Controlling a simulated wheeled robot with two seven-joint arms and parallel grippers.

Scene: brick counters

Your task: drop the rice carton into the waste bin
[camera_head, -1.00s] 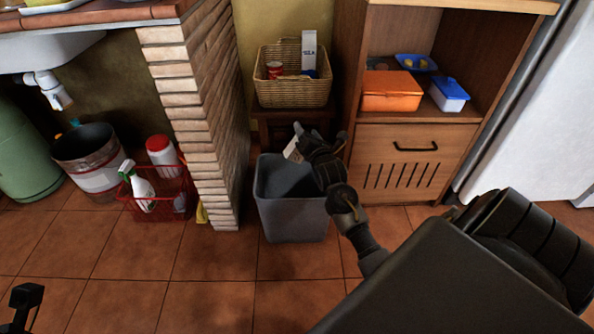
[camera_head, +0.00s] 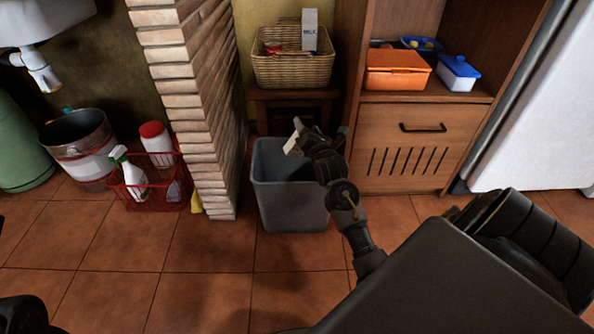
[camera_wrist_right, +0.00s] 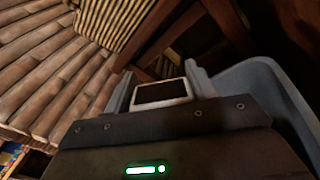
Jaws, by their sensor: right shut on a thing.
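The rice carton (camera_head: 293,146) is a small pale box in my right gripper (camera_head: 299,131). In the right wrist view the carton (camera_wrist_right: 161,92) shows a dark face with a white border between the two fingers of the gripper (camera_wrist_right: 159,85), which is shut on it. The waste bin (camera_head: 290,208) is a grey open-topped bin on the floor. My right gripper appears above the bin's opening in the head view. The bin's rim (camera_wrist_right: 262,75) shows to the right in the wrist view. Of my left arm, only a dark part shows at the bottom left; its fingers cannot be made out.
A brick pillar (camera_head: 200,110) stands left of the bin. A wicker basket (camera_head: 290,70) sits on a small stand (camera_head: 262,107) behind it. A wooden cabinet (camera_head: 405,150) stands to the right. A red crate (camera_head: 150,198) is on the floor at left. The front floor is clear.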

